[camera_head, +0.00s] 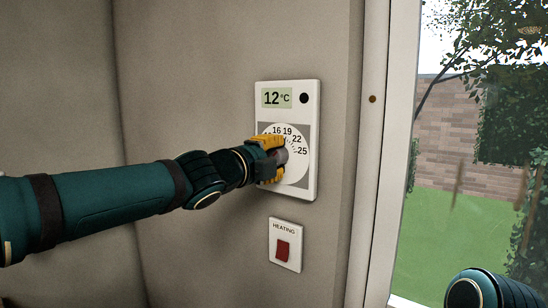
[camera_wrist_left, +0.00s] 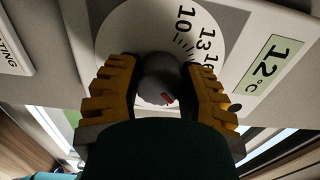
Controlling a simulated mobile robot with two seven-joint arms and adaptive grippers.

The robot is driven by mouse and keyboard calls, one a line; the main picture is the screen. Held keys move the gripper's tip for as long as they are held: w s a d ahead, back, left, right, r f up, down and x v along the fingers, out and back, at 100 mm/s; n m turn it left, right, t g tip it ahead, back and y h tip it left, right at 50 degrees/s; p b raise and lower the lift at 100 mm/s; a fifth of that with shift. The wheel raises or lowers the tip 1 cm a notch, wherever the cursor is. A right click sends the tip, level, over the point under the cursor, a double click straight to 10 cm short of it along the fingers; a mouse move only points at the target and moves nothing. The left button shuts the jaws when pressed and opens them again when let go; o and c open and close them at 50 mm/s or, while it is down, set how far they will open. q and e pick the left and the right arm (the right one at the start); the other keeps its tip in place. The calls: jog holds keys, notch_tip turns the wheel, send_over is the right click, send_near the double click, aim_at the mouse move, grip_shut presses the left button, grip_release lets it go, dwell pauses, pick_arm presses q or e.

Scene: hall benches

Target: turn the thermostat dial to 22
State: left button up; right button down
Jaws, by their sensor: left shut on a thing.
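The white thermostat (camera_head: 309,150) is fixed to the wall, with a display (camera_head: 277,98) reading 12 °C and a round white scale (camera_head: 296,172). The scale shows 16, 19, 22 and 25; the lower numbers are partly hidden by my gripper. My left gripper (camera_head: 272,160) is shut on the grey dial (camera_head: 282,156) in the middle of the scale. In the left wrist view the dial (camera_wrist_left: 155,80) sits between the yellow fingers (camera_wrist_left: 160,88), with a small red mark on it. Which number the dial points to, I cannot tell. My right gripper is out of view.
A HEATING plate (camera_head: 285,244) with a red switch (camera_head: 282,250) is on the wall just below the thermostat. A window frame (camera_head: 384,150) stands to the right, with a garden behind the glass. Part of my right arm shows at the bottom right.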

pick_arm(q)
jog(key=o, duration=1.2)
jog(key=shift+w, duration=0.1)
jog(key=shift+o, duration=0.2)
jog(key=v, duration=1.2)
